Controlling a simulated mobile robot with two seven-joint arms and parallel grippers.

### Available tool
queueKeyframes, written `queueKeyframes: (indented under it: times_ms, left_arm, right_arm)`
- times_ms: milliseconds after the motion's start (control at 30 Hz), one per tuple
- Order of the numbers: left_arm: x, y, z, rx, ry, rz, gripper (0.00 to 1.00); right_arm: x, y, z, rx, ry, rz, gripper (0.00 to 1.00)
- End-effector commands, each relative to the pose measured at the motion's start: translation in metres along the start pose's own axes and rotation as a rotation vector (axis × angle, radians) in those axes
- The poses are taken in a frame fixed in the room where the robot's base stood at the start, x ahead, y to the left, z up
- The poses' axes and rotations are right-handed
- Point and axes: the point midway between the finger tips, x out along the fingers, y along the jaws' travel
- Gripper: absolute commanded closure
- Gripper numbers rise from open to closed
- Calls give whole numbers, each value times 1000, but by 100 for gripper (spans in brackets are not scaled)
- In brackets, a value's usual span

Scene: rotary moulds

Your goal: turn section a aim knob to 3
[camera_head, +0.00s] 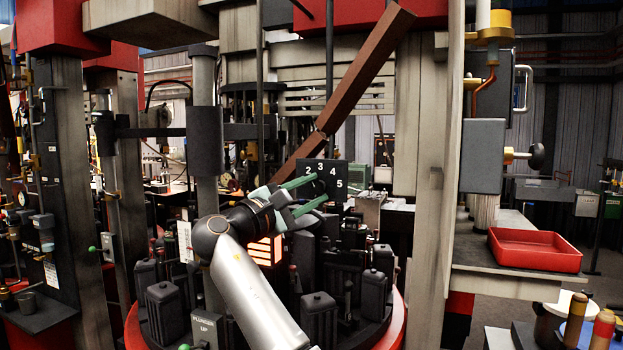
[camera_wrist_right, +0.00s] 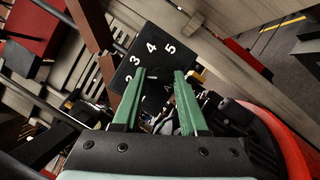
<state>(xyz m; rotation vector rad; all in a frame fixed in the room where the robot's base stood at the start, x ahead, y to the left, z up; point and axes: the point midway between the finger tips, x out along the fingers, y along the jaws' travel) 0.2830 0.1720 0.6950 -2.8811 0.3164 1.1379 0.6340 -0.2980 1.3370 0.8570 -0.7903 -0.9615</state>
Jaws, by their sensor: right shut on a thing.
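The aim dial plate (camera_head: 335,166) is a black square with white numbers, 2 to 5 readable, at the centre of the head view. It also shows tilted in the right wrist view (camera_wrist_right: 160,62). My right gripper (camera_head: 321,187) reaches it from the left, its two green fingers at the plate's face. In the wrist view the fingertips (camera_wrist_right: 160,74) lie over the lower part of the plate, a gap between them. They are shut on the dark aim knob, which is mostly hidden; its pointer cannot be read. My left gripper is out of view.
Below the plate stands a ring of black moulds (camera_head: 318,318) on a red round table, with a glowing orange part (camera_head: 264,250) behind my arm. A brown diagonal beam (camera_head: 352,82) passes above the plate. A red tray (camera_head: 535,250) sits on the right bench.

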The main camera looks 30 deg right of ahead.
Motion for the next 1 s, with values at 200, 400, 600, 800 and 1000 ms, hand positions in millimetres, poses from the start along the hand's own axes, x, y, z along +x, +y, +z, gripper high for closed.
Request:
queueKeyframes:
  times_ms: [200, 400, 600, 800, 1000]
  left_arm:
    - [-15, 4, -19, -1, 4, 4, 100]
    - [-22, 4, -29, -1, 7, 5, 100]
    - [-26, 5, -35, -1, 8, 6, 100]
    - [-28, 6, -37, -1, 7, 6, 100]
    - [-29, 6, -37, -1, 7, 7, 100]
  right_arm:
    - [0, 4, 1, 176, 3, -77, 100]
    - [0, 4, 0, 310, 3, -133, 100]
    - [0, 4, 0, 400, 4, -169, 100]
    - [0, 3, 0, 445, 4, -188, 100]
    - [0, 2, -1, 460, 5, -193, 100]
